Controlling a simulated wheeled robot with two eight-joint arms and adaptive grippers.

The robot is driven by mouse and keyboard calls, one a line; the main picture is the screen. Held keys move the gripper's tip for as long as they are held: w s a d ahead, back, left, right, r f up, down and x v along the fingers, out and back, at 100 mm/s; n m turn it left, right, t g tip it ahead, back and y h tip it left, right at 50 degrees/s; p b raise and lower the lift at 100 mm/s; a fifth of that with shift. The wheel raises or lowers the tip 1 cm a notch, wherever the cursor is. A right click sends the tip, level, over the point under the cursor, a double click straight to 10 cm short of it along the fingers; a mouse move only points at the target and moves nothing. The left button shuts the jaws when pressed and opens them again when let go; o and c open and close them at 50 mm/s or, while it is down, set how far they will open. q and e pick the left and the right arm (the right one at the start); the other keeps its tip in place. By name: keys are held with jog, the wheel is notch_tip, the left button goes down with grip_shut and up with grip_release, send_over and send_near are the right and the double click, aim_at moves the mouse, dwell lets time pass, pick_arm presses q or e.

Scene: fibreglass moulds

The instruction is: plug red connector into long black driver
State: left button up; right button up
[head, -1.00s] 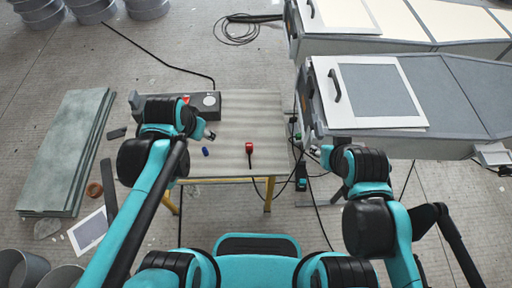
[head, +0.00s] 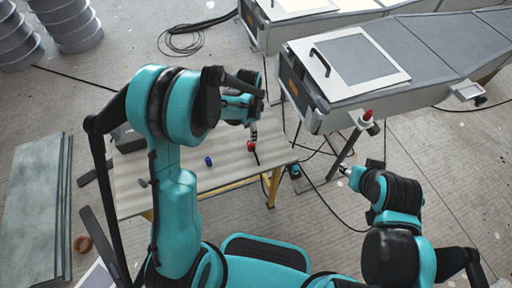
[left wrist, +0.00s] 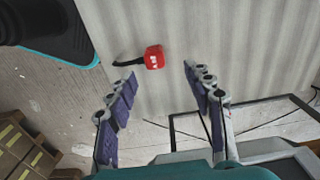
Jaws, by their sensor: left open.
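The red connector (head: 251,146) lies on the table (head: 135,200) near its right edge, with a short black lead. It also shows in the left wrist view (left wrist: 154,57), just beyond my spread fingertips. My left gripper (head: 254,131) is open and empty, just above the connector in the head view; in the wrist view (left wrist: 160,75) its fingers stand either side, apart from it. A dark box (head: 127,138) at the table's back left is mostly hidden by my left arm; I cannot tell if it is the long black driver. My right gripper (head: 345,171) is right of the table, too small to judge.
A small blue part (head: 208,161) lies on the table left of the connector. A grey mould cart (head: 370,70) with a red-tipped post (head: 367,116) stands at right. A black cable (head: 322,196) runs over the floor. Greenish boards (head: 32,205) lie at left.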

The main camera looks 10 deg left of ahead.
aim_at(251, 146)
pick_arm(q)
jog(key=shift+d+f, duration=0.1)
jog(key=shift+f+b, duration=0.5)
jog(key=shift+f, duration=0.8)
jog(key=f+b, duration=0.1)
jog(key=f, duration=0.2)
jog(key=f+b, duration=0.1)
jog(key=shift+s+d+f+b, duration=0.15)
jog(key=shift+s+f+b, duration=0.05)
jog(key=shift+s+b, duration=0.2)
jog(key=shift+f, duration=0.45)
jog(key=shift+r, duration=0.1)
